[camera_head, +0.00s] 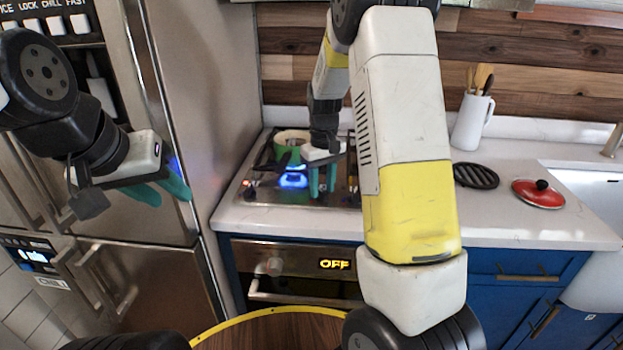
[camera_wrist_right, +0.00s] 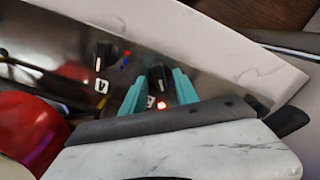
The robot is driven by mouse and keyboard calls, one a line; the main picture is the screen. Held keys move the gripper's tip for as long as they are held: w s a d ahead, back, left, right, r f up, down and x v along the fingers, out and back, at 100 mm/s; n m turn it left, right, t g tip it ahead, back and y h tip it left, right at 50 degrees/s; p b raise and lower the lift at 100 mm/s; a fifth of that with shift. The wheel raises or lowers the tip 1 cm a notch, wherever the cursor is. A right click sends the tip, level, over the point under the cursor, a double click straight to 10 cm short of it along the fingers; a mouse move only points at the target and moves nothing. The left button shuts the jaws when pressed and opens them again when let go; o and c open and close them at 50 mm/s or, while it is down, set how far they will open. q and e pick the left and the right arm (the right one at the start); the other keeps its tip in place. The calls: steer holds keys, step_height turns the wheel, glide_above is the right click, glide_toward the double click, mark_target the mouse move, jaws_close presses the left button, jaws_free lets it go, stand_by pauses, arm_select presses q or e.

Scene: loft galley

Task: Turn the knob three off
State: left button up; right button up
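The cooktop (camera_head: 268,188) is on the counter, with a blue flame (camera_head: 293,180) glowing near its front. My right gripper (camera_head: 322,182) points down over the cooktop. In the right wrist view, its teal fingers (camera_wrist_right: 160,88) stand apart on either side of a black knob (camera_wrist_right: 160,77) with a white pointer line. The fingers look slightly clear of the knob; contact is hard to judge. A red light (camera_wrist_right: 162,105) glows beside this knob; its label is mostly hidden. Another black knob (camera_wrist_right: 104,56) sits to the left. My left gripper (camera_head: 170,190) is empty, before the fridge; its finger gap is unclear.
A green pot (camera_head: 291,143) stands on the back of the cooktop. A black trivet (camera_head: 476,176), a red lid (camera_head: 538,194) and a white utensil jug (camera_head: 471,122) are on the counter to the right. The fridge (camera_head: 190,110) is at the left; the oven (camera_head: 290,262) is below.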

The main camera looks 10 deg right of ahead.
steer(key=shift+f, duration=0.4)
jaws_close()
steer(key=shift+m, duration=3.4)
jaws_free()
